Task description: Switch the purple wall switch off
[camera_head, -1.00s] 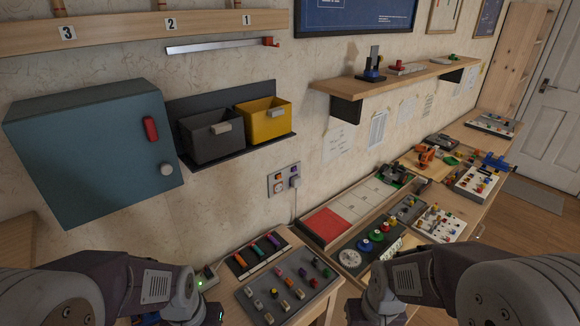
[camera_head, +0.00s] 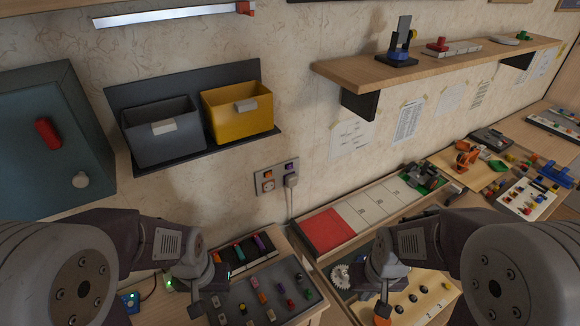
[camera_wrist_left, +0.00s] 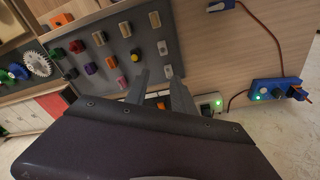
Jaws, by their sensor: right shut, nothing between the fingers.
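The purple wall switch (camera_head: 289,168) is at the upper right of a small grey plate (camera_head: 276,178) on the wall. An orange switch (camera_head: 267,175) is beside it, with sockets below and a plug in the right one. Whether the purple switch is on or off is too small to tell. My left gripper (camera_head: 207,302) is below and left of the plate, over the bench. In the left wrist view its fingers (camera_wrist_left: 158,80) are apart with nothing held. My right gripper (camera_head: 382,300) is shut and empty, below and right of the plate. Neither gripper touches the switch.
A grey board of small coloured blocks (camera_head: 262,293) lies under my left gripper. A grey bin (camera_head: 160,140) and a yellow bin (camera_head: 240,117) hang left above the plate. A wooden shelf (camera_head: 440,70) juts out at right. The wall around the plate is clear.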

